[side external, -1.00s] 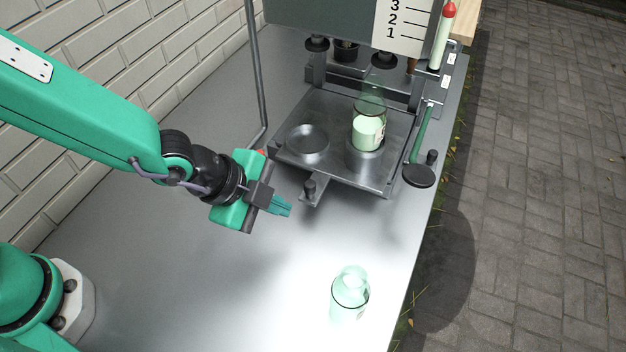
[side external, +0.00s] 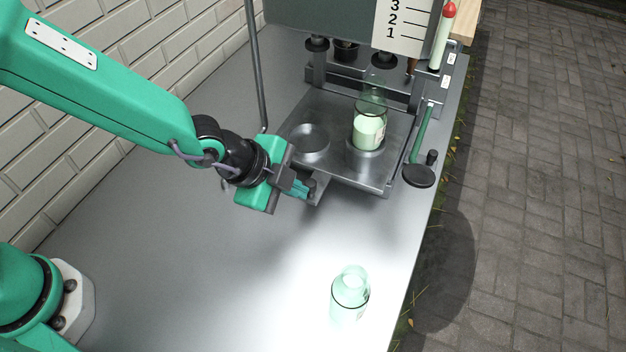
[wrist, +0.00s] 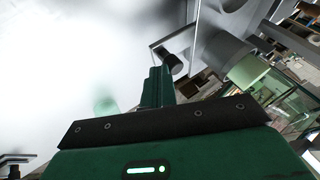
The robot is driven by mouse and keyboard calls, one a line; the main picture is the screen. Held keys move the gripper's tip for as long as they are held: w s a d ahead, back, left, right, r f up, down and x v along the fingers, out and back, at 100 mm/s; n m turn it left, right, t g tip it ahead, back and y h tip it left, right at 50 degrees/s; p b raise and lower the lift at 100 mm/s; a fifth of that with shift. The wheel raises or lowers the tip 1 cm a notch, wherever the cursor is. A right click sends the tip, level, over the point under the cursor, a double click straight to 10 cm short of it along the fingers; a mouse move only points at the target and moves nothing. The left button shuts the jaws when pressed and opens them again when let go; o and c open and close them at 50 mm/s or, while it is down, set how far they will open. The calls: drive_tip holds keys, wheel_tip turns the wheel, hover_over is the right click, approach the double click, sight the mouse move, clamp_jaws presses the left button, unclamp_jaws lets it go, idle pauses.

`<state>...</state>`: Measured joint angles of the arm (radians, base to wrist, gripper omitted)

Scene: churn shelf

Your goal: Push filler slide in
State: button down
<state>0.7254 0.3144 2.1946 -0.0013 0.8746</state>
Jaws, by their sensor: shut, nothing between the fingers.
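The filler slide (side external: 375,174) is a flat metal tray with two round seats. The left seat (side external: 309,138) is empty. A glass bottle (side external: 369,128) with pale green contents stands upright in the right seat. A tab with a dark knob (side external: 313,186) sticks out of the slide's front edge. My gripper (side external: 303,188) is shut and empty, with its fingertips at the knob; I cannot tell if they touch. In the wrist view the green fingers (wrist: 158,86) point at the dark knob (wrist: 173,63).
A second glass bottle (side external: 350,293) stands on the metal bench near its front right edge. A green lever (side external: 421,132) with a round black foot is right of the slide. The filler's nozzles (side external: 384,58) are above the back. The bench front is otherwise clear.

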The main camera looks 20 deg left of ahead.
drive_tip(key=shift+w, duration=1.1)
drive_tip(key=shift+s, duration=0.1)
drive_tip(key=s+f+v, duration=0.1)
drive_tip(key=s+v, duration=0.1)
drive_tip(key=v, duration=1)
drive_tip(key=shift+s+f, duration=0.25)
drive_tip(key=c, duration=2)
unclamp_jaws()
drive_tip(key=shift+a, duration=0.15)
drive_tip(key=o, duration=0.7)
drive_tip(key=shift+w, duration=0.15)
drive_tip(key=w+d+m+g+y, duration=0.1)
drive_tip(key=w+d+m, duration=0.1)
drive_tip(key=w, duration=0.1)
drive_tip(key=w+d+m+g+y, duration=0.1)
drive_tip(key=w+d+m+g, duration=0.1)
drive_tip(key=w, duration=0.1)
drive_tip(key=w+d+m+g+y, duration=0.1)
drive_tip(key=w+d+m+y, duration=0.1)
drive_tip(key=w+m, duration=0.1)
drive_tip(key=shift+w+f, duration=0.2)
drive_tip(key=shift+w, duration=0.2)
drive_tip(key=shift+w+d+f+m+g+y, duration=0.1)
drive_tip(key=shift+w+d+m+g+y, duration=0.1)
drive_tip(key=shift+w+m+g+y, duration=0.4)
